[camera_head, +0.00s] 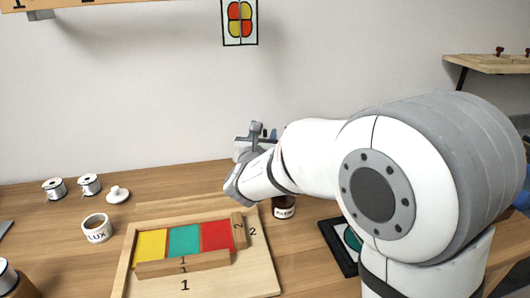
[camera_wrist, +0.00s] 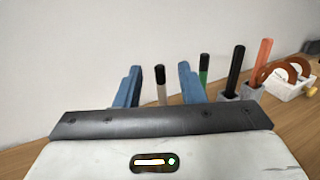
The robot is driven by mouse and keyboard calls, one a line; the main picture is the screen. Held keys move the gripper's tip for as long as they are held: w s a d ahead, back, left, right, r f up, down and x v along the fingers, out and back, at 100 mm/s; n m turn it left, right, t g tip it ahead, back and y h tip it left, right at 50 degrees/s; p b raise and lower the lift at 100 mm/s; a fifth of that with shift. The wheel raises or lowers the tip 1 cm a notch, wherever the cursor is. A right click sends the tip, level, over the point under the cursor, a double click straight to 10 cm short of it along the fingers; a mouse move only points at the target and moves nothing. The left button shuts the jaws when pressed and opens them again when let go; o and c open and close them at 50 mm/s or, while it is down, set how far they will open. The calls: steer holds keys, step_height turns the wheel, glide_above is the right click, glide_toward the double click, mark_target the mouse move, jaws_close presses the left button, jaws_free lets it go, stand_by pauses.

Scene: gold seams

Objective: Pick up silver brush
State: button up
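A slim upright stick with a black top and a pale silver body, which looks like the silver brush (camera_wrist: 162,93), stands in the wrist view between the two blue fingers of my gripper (camera_wrist: 159,80). The fingers are apart and I see no contact with it. Its lower end is hidden behind my gripper body. In the head view my gripper (camera_head: 261,133) is near the back wall, above the back of the table. The brush cannot be made out clearly there.
A black-topped green stick (camera_wrist: 204,69) stands just right of the right finger. Farther right, a black handle (camera_wrist: 235,70) and an orange handle (camera_wrist: 262,62) stand in grey holders, beside a white tape dispenser (camera_wrist: 289,80). A wooden board (camera_head: 262,270) with coloured tiles lies in front.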

mark_target(265, 132)
steer(key=w, duration=0.5)
steer(key=shift+d, duration=0.2)
steer(key=shift+c, duration=0.5)
jaws_close()
